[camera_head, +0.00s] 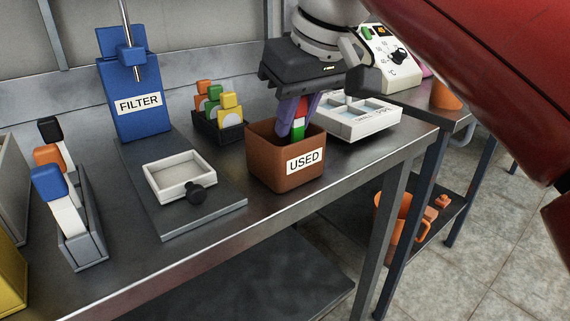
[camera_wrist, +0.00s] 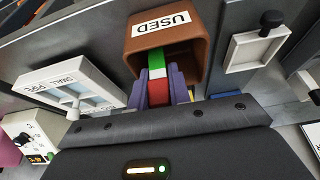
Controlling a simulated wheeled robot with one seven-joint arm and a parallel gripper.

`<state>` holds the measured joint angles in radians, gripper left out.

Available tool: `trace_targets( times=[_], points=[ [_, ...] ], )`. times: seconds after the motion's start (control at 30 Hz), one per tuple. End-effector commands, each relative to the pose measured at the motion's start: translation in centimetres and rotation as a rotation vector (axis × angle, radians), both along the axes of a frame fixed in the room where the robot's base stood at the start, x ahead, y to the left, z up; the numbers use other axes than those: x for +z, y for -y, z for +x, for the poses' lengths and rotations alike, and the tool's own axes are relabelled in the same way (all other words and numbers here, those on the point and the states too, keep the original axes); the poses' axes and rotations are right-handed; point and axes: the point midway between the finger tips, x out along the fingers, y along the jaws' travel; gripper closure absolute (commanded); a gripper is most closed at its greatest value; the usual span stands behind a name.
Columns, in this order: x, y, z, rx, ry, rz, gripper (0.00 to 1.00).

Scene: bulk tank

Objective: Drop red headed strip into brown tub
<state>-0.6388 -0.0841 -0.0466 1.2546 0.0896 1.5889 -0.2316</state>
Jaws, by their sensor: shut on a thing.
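My gripper (camera_head: 294,124) has purple fingers, shut on a strip. In the wrist view, the strip (camera_wrist: 157,74) shows a red part nearest the palm, a white band and a green part at the far side, between the fingers (camera_wrist: 159,84). The brown tub (camera_head: 262,163), labelled USED, stands on the metal bench near its front edge; it also shows in the wrist view (camera_wrist: 199,50). The fingers reach down at the tub's opening, and the strip's green part is at or inside it. The tub walls hide the strip's lower end.
A white compartment tray (camera_head: 365,121) stands just right of the tub. A dark rack of colour-topped strips (camera_head: 219,115) is behind left. A shallow white tray with a black knob (camera_head: 180,178) lies left, near the blue FILTER block (camera_head: 134,88). A grey rack (camera_head: 78,240) stands front left.

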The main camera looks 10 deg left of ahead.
Motion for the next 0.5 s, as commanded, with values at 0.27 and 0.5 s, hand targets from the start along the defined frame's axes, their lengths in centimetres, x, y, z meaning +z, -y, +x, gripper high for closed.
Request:
trace_targets(
  times=[0.27, 0.5],
  points=[
    [0.10, 0.00, 0.01, 0.000, 0.000, 0.000, 0.71],
    [0.10, 0.10, 0.12, -0.004, 0.002, 0.000, 0.56]
  ],
)
